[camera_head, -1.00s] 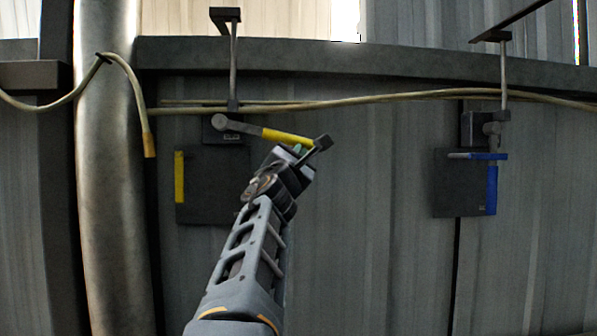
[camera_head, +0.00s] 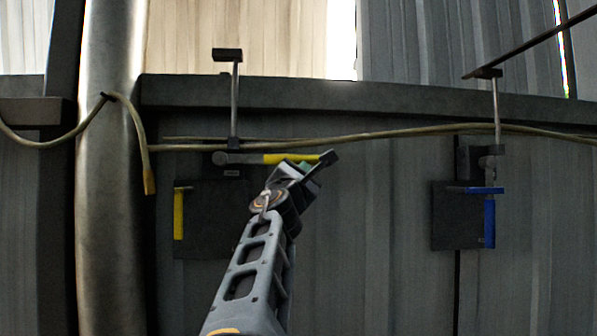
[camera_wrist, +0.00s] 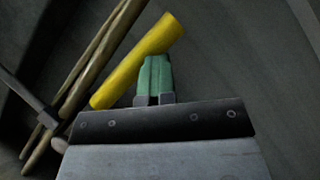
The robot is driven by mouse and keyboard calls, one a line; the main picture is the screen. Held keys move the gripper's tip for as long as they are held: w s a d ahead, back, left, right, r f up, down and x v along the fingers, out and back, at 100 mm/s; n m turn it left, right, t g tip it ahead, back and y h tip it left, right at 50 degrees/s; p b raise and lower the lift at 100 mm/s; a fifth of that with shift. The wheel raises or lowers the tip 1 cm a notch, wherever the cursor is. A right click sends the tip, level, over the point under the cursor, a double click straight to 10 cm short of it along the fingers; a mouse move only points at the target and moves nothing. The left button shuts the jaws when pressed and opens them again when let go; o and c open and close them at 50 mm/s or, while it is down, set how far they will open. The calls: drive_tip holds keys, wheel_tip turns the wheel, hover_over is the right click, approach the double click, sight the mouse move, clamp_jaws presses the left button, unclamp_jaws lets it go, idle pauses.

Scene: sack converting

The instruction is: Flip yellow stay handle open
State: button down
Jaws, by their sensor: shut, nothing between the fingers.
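The yellow stay handle (camera_head: 283,158) is a grey lever with a yellow grip, on a pivot at the left. It lies about level, pointing right, in the head view. In the wrist view the yellow grip (camera_wrist: 140,62) runs slantwise across the upper middle. My gripper (camera_head: 303,166) is at the outer part of the grip, on its lower side. In the wrist view its green fingertips (camera_wrist: 155,74) are together with nothing between them, and they appear to touch the grip's side.
A dark plate with a yellow strip (camera_head: 179,213) is below the lever. A blue handle (camera_head: 490,222) hangs down on a similar fitting at right. A pale hose (camera_head: 400,136) runs along the wall just above. A thick metal pipe (camera_head: 108,220) stands at left.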

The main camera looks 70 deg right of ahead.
drive_tip(key=shift+s+a+r, duration=0.15)
drive_tip(key=shift+s+r, duration=0.1)
drive_tip(key=shift+r, duration=0.15)
drive_tip(key=s+a+f+b, duration=0.3)
drive_tip(key=a+f+b, duration=0.2)
drive_tip(key=a+f, duration=0.1)
drive_tip(key=shift+s+a+f, duration=0.2)
drive_tip(key=shift+a, duration=0.35)
